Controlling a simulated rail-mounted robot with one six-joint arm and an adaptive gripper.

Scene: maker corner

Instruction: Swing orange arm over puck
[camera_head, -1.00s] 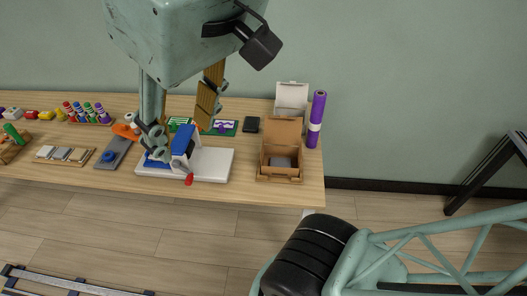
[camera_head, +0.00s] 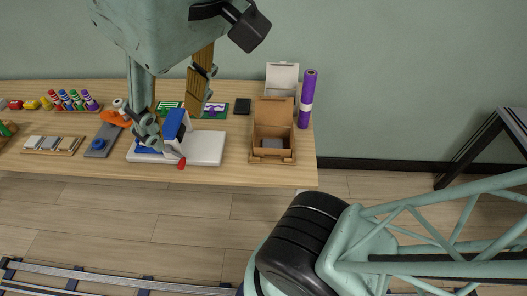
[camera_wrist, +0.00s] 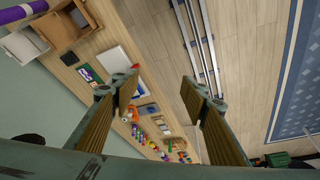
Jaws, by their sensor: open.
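An orange arm (camera_head: 114,118) stands at the back end of a small grey base (camera_head: 105,134) in the left half of the table. A round blue puck (camera_head: 98,144) sits on the front of that base. The orange arm lies behind the puck, not over it, as far as I can tell. My gripper (camera_head: 172,116) is open and empty, to the right of the orange arm in the head view and nearer the camera, covering part of the table. My gripper also shows in the wrist view (camera_wrist: 159,84), its fingers wide apart; the grey base (camera_wrist: 150,108) looks small and far below.
An open cardboard box (camera_head: 272,145) and purple roll (camera_head: 308,98) are further right. A tray of grey blocks (camera_head: 53,145) lies left.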

